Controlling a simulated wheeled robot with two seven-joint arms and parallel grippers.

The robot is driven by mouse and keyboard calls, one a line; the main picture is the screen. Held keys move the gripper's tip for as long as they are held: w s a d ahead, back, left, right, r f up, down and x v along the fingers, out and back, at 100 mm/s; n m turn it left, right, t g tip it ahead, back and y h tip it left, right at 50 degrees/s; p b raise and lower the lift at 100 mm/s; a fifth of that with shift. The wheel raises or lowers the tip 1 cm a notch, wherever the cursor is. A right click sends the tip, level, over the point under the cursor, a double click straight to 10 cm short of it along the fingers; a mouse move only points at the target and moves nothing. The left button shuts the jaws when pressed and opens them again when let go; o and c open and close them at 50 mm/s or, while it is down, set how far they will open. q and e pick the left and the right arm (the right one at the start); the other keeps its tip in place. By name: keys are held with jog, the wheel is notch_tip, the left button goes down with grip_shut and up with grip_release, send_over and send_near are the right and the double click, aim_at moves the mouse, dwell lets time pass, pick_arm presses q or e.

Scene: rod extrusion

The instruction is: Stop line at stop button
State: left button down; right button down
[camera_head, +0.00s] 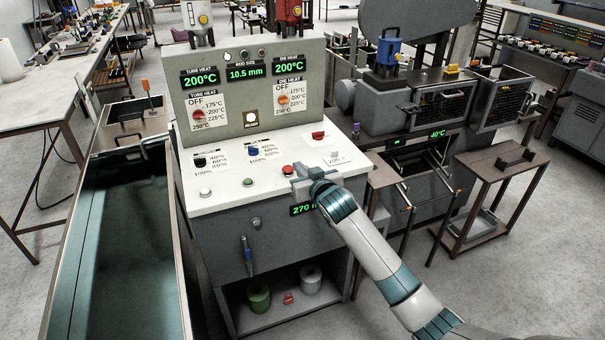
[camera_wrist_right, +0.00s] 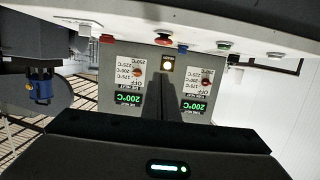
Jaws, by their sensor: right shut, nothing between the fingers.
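A red button (camera_head: 288,170) sits on the white sloping top of the control console (camera_head: 225,213). It is to the right of a green button (camera_head: 248,181) and a white button (camera_head: 205,192). My right gripper (camera_head: 298,184) is shut and empty, close beside the red button on its near right side. I cannot tell whether it touches the button. In the right wrist view, which is upside down, the shut fingers (camera_wrist_right: 167,100) point toward the panel, and the red button (camera_wrist_right: 163,40) shows above them. My left gripper is not in view.
The console also carries a black knob (camera_head: 199,161), a blue knob (camera_head: 254,150) and a red knob (camera_head: 318,135). The upright panel (camera_head: 222,127) behind shows 200°C displays. A long trough (camera_head: 125,240) stands left, and a machine reading 40°C (camera_head: 437,134) stands right.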

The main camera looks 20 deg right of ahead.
jog(key=shift+v, duration=0.9)
jog(key=s+d+f+g, duration=0.15)
jog(key=s+f, duration=0.25)
jog(key=f, duration=0.9)
jog(key=s+f+g, duration=0.3)
jog(key=f, duration=1.1)
jog(key=s+f+g+b, duration=0.1)
jog(key=s+f, duration=0.7)
jog(key=f, duration=0.2)
jog(key=s+f+g, duration=0.2)
jog(key=s+f, duration=0.5)
jog(key=f, duration=0.4)
jog(key=s+f+n+g, duration=0.1)
jog(key=s+f+g, duration=0.1)
jog(key=s+f, duration=0.7)
jog(key=s+f+g, duration=0.1)
jog(key=s+f, duration=0.5)
jog(key=s, duration=0.7)
jog(key=s+a+f+g, duration=0.1)
jog(key=s+f, duration=0.1)
jog(key=s, duration=0.7)
jog(key=s+f+g, duration=0.1)
jog(key=s+f, duration=0.1)
jog(key=s, duration=0.7)
jog(key=s+a+f+n+g, duration=0.1)
jog(key=s+f+g, duration=0.1)
jog(key=s, duration=0.7)
jog(key=shift+s+a+f+h+b, duration=0.3)
jog(key=shift+f+b, duration=0.05)
jog(key=shift+f, duration=0.15)
